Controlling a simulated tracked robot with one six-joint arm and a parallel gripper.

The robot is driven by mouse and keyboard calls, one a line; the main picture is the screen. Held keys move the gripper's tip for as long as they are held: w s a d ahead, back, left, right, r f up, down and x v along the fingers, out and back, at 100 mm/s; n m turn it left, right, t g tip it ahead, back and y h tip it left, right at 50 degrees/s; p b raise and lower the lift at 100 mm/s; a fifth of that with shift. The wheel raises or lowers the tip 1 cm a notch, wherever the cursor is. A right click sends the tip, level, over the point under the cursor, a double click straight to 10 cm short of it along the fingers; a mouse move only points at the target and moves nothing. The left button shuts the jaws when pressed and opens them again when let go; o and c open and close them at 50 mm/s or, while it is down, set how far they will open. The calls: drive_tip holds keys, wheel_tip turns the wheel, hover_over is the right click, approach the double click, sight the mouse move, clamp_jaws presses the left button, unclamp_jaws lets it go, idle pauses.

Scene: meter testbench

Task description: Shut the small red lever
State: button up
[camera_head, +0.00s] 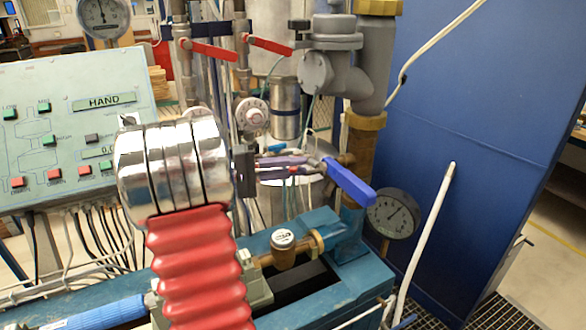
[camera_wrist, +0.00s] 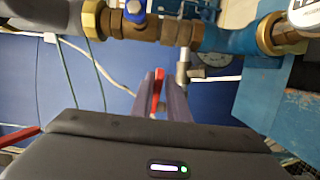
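A small red lever (camera_wrist: 157,92) shows in the wrist view as a narrow red strip between the two fingers of my gripper (camera_wrist: 161,90). The fingers lie close on either side of it. I cannot tell whether they press on it or leave a slight gap. In the head view my gripper (camera_head: 305,165) points right, towards the brass and grey pipework. Only a trace of red shows between its fingers there, and most of the lever is hidden.
A blue lever handle (camera_head: 348,182) is close right of my fingertips. Two larger red levers (camera_head: 210,50) (camera_head: 268,44) are above. A pressure gauge (camera_head: 393,213) is at lower right and a control panel (camera_head: 70,125) at left. Blue panel (camera_head: 480,110) closes the right side.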

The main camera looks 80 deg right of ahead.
drive_tip(key=o, duration=0.4)
drive_tip(key=shift+c, duration=0.2)
drive_tip(key=shift+r, duration=0.15)
